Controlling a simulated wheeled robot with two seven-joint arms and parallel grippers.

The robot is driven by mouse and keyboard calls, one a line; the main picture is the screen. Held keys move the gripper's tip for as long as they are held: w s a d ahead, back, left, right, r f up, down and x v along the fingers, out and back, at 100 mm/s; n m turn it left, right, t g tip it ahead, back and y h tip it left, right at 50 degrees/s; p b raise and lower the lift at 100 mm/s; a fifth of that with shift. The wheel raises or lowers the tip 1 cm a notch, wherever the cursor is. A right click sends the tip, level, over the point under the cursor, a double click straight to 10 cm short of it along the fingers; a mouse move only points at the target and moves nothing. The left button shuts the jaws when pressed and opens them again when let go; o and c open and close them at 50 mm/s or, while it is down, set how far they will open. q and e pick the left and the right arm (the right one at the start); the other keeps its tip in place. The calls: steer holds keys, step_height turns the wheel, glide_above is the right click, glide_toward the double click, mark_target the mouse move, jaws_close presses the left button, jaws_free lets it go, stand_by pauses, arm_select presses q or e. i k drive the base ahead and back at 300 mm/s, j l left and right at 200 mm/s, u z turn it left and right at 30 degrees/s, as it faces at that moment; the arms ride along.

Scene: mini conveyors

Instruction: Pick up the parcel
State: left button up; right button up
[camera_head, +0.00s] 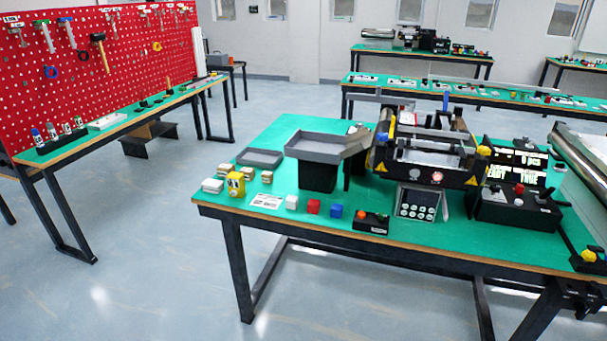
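Several small white and tan boxes lie at the left end of the green table (330,238), and any of them could be the parcel. One white box (212,185) is at the far left, and tan-and-white boxes (247,173) lie behind and beside a yellow block with a face-like mark (236,184). I cannot tell which box is the parcel. Neither of my grippers shows in the head view.
A grey tray (318,147) on a black stand adjoins a mini conveyor (430,150). A flat grey tray (260,158) lies left of it. Open floor lies left.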

mark_target(249, 173)
steer(key=i+j+z, duration=0.15)
steer(key=j, duration=0.2)
steer(key=i+j+z, duration=0.35)
steer(key=j, duration=0.35)
steer(key=i+j+z, duration=0.2)
steer(key=j, duration=0.25)
steer(key=i+j, duration=0.15)
steer(key=j, duration=0.25)
steer(key=i+j, duration=0.15)
steer(key=j, duration=0.2)
steer(key=i+j, duration=0.15)
steer(key=j, duration=0.25)
steer(key=i+j, duration=0.15)
steer(key=j, duration=0.2)
steer(key=i+j, duration=0.15)
steer(key=j, duration=0.25)
steer(key=i+j, duration=0.1)
steer(key=j, duration=0.25)
steer(key=i+j, duration=0.15)
steer(key=j, duration=0.25)
steer(key=i+j, duration=0.15)
steer(key=j, duration=0.2)
